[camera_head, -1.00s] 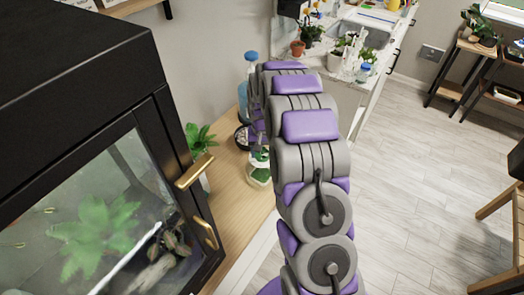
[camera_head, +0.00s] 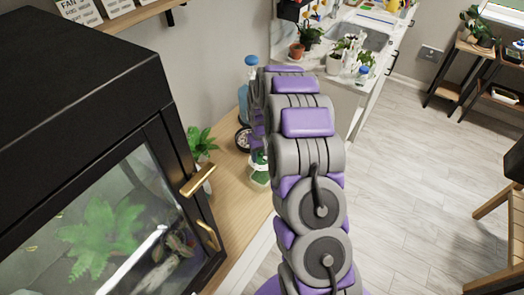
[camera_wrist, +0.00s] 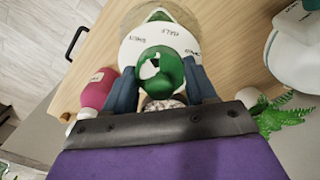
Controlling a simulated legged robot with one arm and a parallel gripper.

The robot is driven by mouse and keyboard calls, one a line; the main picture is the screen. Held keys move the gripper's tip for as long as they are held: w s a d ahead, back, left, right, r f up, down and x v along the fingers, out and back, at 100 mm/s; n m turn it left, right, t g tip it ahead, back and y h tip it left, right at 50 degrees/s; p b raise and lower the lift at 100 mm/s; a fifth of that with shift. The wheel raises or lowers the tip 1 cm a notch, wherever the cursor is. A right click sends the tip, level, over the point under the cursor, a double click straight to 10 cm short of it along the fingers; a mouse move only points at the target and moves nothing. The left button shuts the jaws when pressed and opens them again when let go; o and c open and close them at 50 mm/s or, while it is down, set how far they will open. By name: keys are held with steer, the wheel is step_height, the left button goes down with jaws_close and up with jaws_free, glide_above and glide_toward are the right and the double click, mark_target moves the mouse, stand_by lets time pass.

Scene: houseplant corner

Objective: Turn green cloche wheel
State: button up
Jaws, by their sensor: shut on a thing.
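The green wheel (camera_wrist: 155,68) is in the middle of the wrist view, above a round white dial plate (camera_wrist: 185,40) with dark printed words. My gripper (camera_wrist: 162,76) has one blue-grey finger on each side of the wheel and is shut on it. A green part of the cloche (camera_wrist: 157,15) shows beyond the plate. In the head view, the green and white cloche (camera_head: 259,170) stands on the wooden top, partly behind my arm. My gripper is hidden there by the arm.
A pink bottle (camera_wrist: 98,90) is close to the left finger. A white container (camera_wrist: 295,50) and a leafy plant (camera_wrist: 280,113) are on the right. In the head view, a black glass-fronted cabinet (camera_head: 75,90) with brass handles fills the left.

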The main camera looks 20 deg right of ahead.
steer(key=n+p, duration=0.2)
steer(key=n, duration=0.4)
steer(key=shift+p, duration=0.4)
stand_by(0.3)
steer(key=o, duration=1.1)
steer(key=shift+c, duration=0.2)
steer(key=shift+r, duration=0.1)
step_height(320, 180, up, 17)
steer(key=p, duration=0.2)
